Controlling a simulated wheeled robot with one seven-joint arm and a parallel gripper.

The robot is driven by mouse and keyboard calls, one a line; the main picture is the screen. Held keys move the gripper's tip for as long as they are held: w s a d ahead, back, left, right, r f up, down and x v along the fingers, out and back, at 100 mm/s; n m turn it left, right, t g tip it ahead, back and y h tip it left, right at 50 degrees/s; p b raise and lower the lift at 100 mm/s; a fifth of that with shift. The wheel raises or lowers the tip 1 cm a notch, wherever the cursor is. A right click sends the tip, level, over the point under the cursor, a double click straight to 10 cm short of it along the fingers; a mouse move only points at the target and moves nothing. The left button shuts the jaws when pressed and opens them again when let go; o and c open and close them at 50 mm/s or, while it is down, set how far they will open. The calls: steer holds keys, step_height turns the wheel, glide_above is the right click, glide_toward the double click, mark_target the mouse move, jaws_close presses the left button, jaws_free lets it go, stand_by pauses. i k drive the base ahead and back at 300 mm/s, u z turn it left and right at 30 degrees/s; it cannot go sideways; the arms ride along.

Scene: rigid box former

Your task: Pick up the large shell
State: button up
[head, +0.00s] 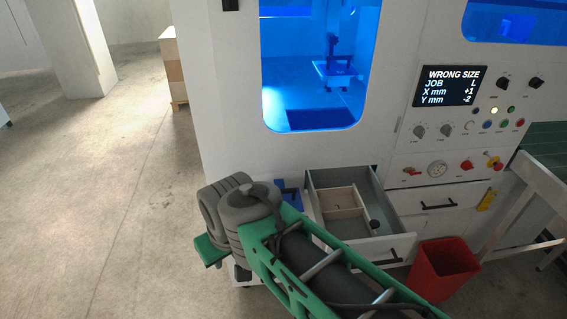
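I cannot make out a thing that is surely the large shell. The open drawer (394,247) below the machine window holds a pale, low-walled box or divider (342,199) and a small dark round piece (374,224). A small blue item (290,193) shows left of the drawer, partly hidden by my arm. My green and dark grey arm reaches from the bottom right toward the drawer's left side and covers part of its front. My gripper's fingers do not show.
The white machine has a blue-lit window with a small platform (337,71) inside. Its screen (450,86) reads "WRONG SIZE, JOB L, X mm +1, Y mm -2". A red bin (442,270) stands right of the drawer. The floor at left is clear; a box stack (174,70) stands behind.

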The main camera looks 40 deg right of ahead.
mark_target(343, 203)
steer(key=u, duration=0.15)
steer(key=k, duration=0.3)
steer(key=z, duration=0.5)
steer(key=i, duration=0.3)
steer(key=u, duration=2.75)
steer(key=k, duration=1.7)
steer(key=z, duration=1.05)
